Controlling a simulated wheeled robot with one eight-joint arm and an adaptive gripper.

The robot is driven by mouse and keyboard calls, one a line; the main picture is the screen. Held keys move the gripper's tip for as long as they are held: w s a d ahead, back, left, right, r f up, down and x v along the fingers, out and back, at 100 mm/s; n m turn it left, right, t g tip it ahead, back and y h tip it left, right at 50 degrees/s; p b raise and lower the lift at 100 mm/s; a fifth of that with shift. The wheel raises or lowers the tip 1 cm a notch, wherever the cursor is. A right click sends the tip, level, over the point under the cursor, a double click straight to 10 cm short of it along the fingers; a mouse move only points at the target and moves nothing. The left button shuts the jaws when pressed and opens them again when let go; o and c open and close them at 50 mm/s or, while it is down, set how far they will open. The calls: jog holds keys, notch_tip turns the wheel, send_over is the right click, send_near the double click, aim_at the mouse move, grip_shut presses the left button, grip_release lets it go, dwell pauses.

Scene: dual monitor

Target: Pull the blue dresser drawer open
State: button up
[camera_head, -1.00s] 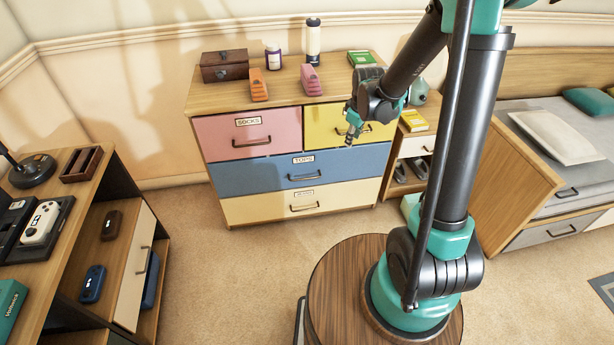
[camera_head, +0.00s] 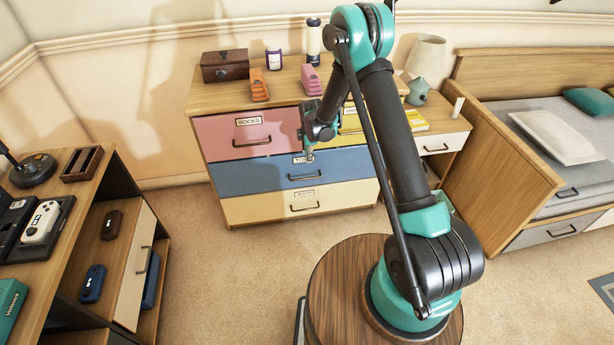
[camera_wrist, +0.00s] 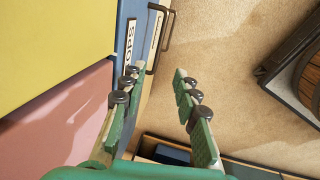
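The blue drawer (camera_head: 245,178) is the wide middle one of the dresser, labelled "TOPS", and looks shut. Its dark bar handle (camera_head: 305,177) is at its middle. In the head view my gripper (camera_head: 309,155) is just above that handle, in front of the dresser, and covers part of the label. In the wrist view the blue drawer (camera_wrist: 128,18) is at the top, with the handle (camera_wrist: 152,50) beyond the fingertips. My gripper (camera_wrist: 155,85) is open, with its two fingers apart and nothing between them. No contact with the handle is visible.
A pink drawer (camera_head: 220,133) is above the blue one, with a cream drawer (camera_head: 245,209) below. Small items stand on the dresser top (camera_head: 220,97). A nightstand (camera_head: 450,125) and bed (camera_head: 545,100) are at right, a desk (camera_head: 75,215) at left. The carpet (camera_head: 230,270) in front is clear.

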send_near(307, 175)
jog(key=s+f, duration=0.2)
jog(key=f, duration=0.3)
jog(key=shift+s, duration=0.4)
grip_shut()
